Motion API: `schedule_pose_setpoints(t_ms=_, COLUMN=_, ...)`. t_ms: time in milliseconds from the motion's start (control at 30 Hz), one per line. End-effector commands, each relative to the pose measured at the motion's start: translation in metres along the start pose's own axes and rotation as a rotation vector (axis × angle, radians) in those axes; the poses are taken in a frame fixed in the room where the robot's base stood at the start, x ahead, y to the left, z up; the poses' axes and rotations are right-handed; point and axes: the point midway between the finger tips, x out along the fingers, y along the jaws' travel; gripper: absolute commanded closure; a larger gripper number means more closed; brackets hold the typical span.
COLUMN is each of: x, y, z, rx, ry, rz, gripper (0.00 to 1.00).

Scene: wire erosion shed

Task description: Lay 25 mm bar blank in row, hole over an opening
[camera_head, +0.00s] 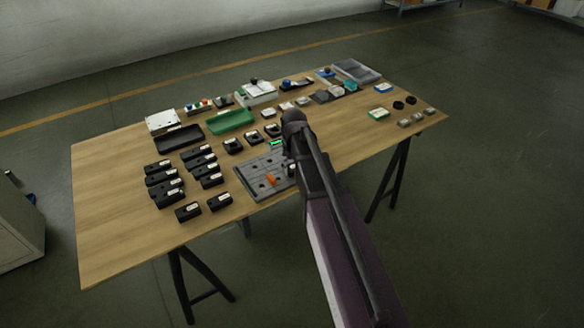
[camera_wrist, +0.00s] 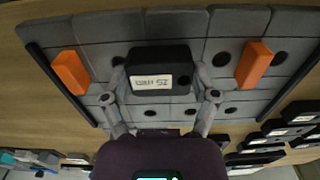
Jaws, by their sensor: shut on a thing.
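My gripper (camera_wrist: 160,92) is shut on a black bar blank (camera_wrist: 155,58), with one grey finger at each side. The blank has a white label, whose print appears upside down and seems to read 25, and a dark hole right of the label. In the wrist view it is over a grey plate (camera_wrist: 100,55) with rows of round openings. I cannot tell whether the blank touches the plate or whether its hole is over an opening. In the head view the plate (camera_head: 248,168) is partly hidden by my arm, which also hides most of my gripper.
Two orange pieces (camera_wrist: 70,72) (camera_wrist: 254,64) are on the plate, either side of the blank. Dark rails edge the plate. Several labelled black blocks (camera_head: 162,178) stand left of it. A green tray (camera_head: 231,121) and a black tray (camera_head: 180,138) are behind. The table's front left is bare.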

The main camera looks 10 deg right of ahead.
Motion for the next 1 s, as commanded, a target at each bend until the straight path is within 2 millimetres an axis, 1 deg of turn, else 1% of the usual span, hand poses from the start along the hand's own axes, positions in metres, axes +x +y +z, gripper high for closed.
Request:
schedule_pose_setpoints(t_ms=267, x=0.0026, y=0.0001, z=0.0, rx=0.0, ry=0.0, rz=0.0, gripper=0.84)
schedule_pose_setpoints(t_ms=300, x=0.0022, y=0.0001, z=0.0, rx=0.0, ry=0.0, rz=0.0, gripper=0.15)
schedule_pose_setpoints(t_ms=333, x=0.0021, y=0.0001, z=0.0, rx=0.0, ry=0.0, rz=0.0, gripper=0.06)
schedule_pose_setpoints(t_ms=367, x=0.0021, y=0.0001, z=0.0, rx=0.0, ry=0.0, rz=0.0, gripper=0.0)
schedule_pose_setpoints(t_ms=1000, x=0.0005, y=0.0, z=0.0, rx=0.0, ry=0.0, rz=0.0, gripper=0.0)
